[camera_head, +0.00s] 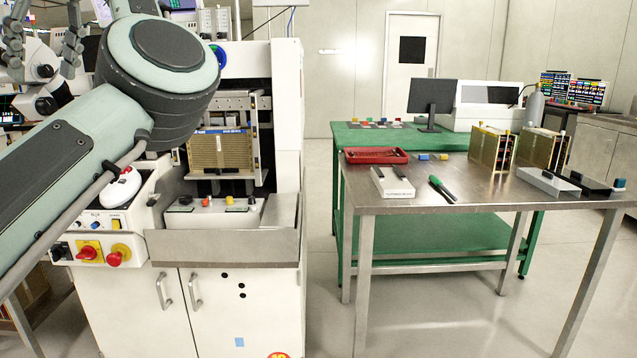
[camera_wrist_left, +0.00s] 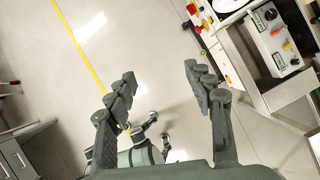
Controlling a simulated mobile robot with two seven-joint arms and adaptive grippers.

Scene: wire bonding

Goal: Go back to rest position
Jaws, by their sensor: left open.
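My left arm crosses the left side of the head view, in front of the white machine (camera_head: 225,310). My left gripper (camera_head: 42,38) shows at the top left of that view, partly cut off by the edge. In the left wrist view its two dark fingers (camera_wrist_left: 162,82) are spread apart with nothing between them. Bare floor lies beyond them, and the machine's panel is off to the right.
A brown slotted magazine (camera_head: 220,152) sits in the machine. A steel table (camera_head: 445,198) at right holds a red tray (camera_head: 376,156), a green-handled tool (camera_head: 441,188) and two more magazines (camera_head: 490,150). Open floor lies between machine and table. A yellow floor line (camera_wrist_left: 80,47) shows in the wrist view.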

